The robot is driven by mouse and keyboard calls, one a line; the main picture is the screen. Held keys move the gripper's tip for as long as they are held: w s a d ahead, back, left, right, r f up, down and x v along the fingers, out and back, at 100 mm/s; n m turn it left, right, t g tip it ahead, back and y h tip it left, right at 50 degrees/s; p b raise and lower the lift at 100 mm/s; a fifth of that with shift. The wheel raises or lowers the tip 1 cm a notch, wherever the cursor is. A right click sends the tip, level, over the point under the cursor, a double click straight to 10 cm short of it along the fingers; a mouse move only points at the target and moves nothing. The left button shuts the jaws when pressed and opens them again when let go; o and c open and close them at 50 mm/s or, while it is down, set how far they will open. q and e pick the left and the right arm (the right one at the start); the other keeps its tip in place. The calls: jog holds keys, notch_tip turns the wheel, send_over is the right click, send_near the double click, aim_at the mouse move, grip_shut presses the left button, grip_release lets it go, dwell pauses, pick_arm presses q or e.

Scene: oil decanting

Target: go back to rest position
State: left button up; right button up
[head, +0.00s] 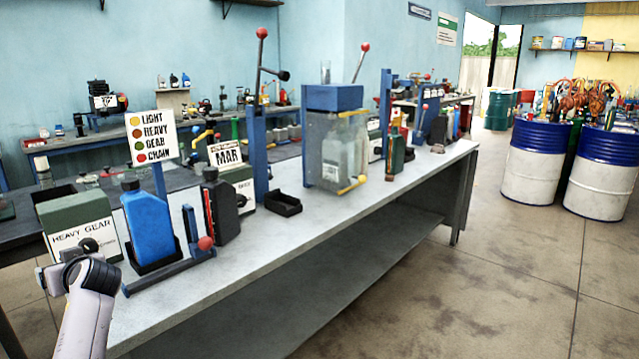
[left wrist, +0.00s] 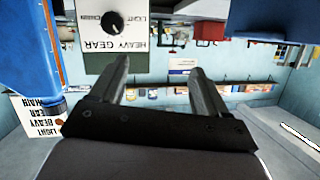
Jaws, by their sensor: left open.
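My left arm (head: 85,315) rises at the lower left of the head view, in front of the bench's near left end. My left gripper (left wrist: 166,76) shows in the left wrist view with its two fingers apart and nothing between them. That view is upside down. The green-and-white box marked HEAVY GEAR (head: 80,240) is behind the arm, and its dial face (left wrist: 113,35) shows beyond the fingers in the wrist view. A blue bottle (head: 149,222) stands upright in a dark tray right of the arm; a blue surface (left wrist: 22,45) fills the wrist view's left edge. My right gripper is not in view.
The long grey bench (head: 240,262) carries a black bottle (head: 222,205), a red-knobbed lever (head: 205,243), a small black bin (head: 283,203) and a blue-topped cabinet (head: 333,97). A colour sign (head: 152,138) stands behind the blue bottle. Drums (head: 535,163) stand far right; the floor before the bench is clear.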

pick_arm(q)
jog(key=s+a+r+n+g+y, duration=0.1)
jog(key=s+a+r+y, duration=0.1)
jog(key=s+a+r, duration=0.4)
jog(key=s+a+r+n+g+y, duration=0.15)
jog(key=a+r, duration=0.25)
jog(key=a, duration=0.5)
jog(key=s+a+r+g+y, duration=0.2)
jog(key=s+a+r, duration=0.3)
jog(key=a, duration=0.2)
jog(key=d+f+m+t+h, duration=0.55)
jog(key=d+f+m, duration=0.25)
jog(key=d+f, duration=0.5)
jog(key=d+f+m+t+h, duration=0.4)
jog(key=d+f+m+h, duration=0.35)
jog(key=f, duration=0.95)
jog(key=s+d+f+m+g+h, duration=0.1)
jog(key=s+d+f+h, duration=0.1)
jog(key=s+d+f, duration=0.45)
jog(key=s+d+f+m+g+h, duration=0.1)
jog(key=s+d+f+m+h, duration=0.15)
jog(key=s+d, duration=0.55)
jog(key=s+d+f+m+g+h, duration=0.1)
jog(key=s+d+f+h, duration=0.3)
jog(key=d, duration=0.5)
jog(key=d+n+y, duration=0.1)
jog(key=d+n, duration=0.4)
jog(key=d, duration=0.3)
jog(key=shift+s+d+f+t, duration=0.25)
jog(key=shift+d+t, duration=0.15)
